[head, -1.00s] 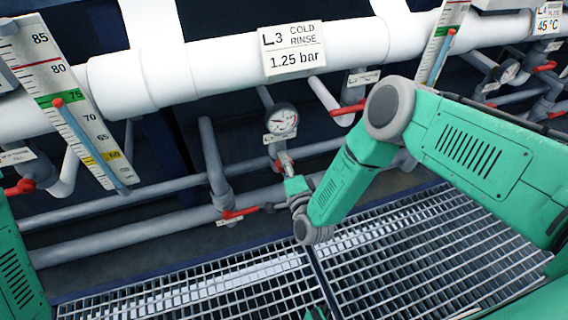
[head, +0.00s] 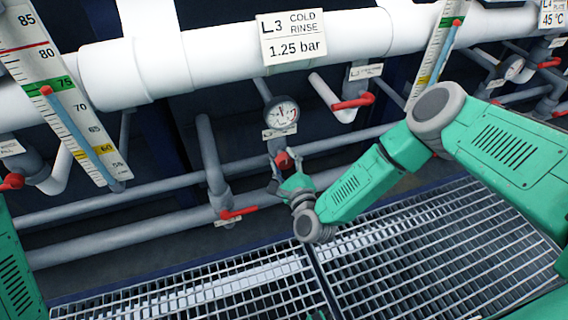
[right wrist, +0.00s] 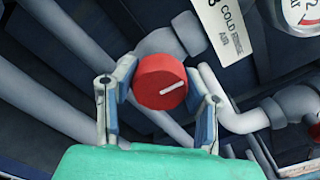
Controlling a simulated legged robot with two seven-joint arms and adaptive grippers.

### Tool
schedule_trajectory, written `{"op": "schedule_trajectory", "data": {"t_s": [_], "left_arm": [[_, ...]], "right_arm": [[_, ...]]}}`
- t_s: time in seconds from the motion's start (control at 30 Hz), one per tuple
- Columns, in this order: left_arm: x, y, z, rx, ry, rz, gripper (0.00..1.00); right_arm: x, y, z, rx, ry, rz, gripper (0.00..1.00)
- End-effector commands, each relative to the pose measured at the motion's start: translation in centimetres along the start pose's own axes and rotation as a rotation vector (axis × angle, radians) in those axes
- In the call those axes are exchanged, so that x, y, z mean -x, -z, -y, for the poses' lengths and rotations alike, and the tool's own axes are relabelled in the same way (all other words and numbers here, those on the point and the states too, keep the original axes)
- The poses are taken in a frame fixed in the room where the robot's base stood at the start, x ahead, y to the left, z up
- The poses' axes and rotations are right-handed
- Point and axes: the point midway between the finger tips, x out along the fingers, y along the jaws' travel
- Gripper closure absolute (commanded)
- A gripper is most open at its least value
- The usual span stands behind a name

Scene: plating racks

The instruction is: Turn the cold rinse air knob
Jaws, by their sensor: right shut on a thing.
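The cold rinse air knob (right wrist: 160,82) is round and red with a white pointer line. In the right wrist view the line slants up to the right. In the head view the knob (head: 284,160) sits on a grey pipe below a round gauge (head: 281,114). My right gripper (head: 288,172) is at the knob, with one finger on each side. In the right wrist view my right gripper (right wrist: 162,100) is shut on the knob. A tag reading cold rinse air (right wrist: 229,22) hangs beside it. My left gripper is out of view.
The L3 cold rinse sign (head: 292,38) reads 1.25 bar. A red lever (head: 239,212) is at the lower left of the knob and another red lever (head: 353,102) at its upper right. A metal grating (head: 200,295) lies below.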

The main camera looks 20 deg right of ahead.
Motion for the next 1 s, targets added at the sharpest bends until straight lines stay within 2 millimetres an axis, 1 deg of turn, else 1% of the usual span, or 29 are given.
{"op": "schedule_trajectory", "data": {"t_s": [0.03,0.3,0.5,0.73,1.0], "left_arm": [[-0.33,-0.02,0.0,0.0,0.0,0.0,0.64],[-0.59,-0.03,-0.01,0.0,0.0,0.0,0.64],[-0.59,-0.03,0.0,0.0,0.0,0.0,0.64],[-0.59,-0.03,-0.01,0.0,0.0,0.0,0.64],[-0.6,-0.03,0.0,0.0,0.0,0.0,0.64]], "right_arm": [[0.57,0.67,-0.62,-0.042,-0.015,-0.012,0.89],[0.56,0.52,-0.59,-0.277,-0.015,-0.012,0.89],[0.52,0.48,-0.54,-0.409,-0.014,-0.013,0.89],[0.55,0.49,-0.62,-0.502,-0.015,-0.015,0.89],[0.54,0.48,-0.61,-0.539,-0.014,-0.014,0.89]]}}
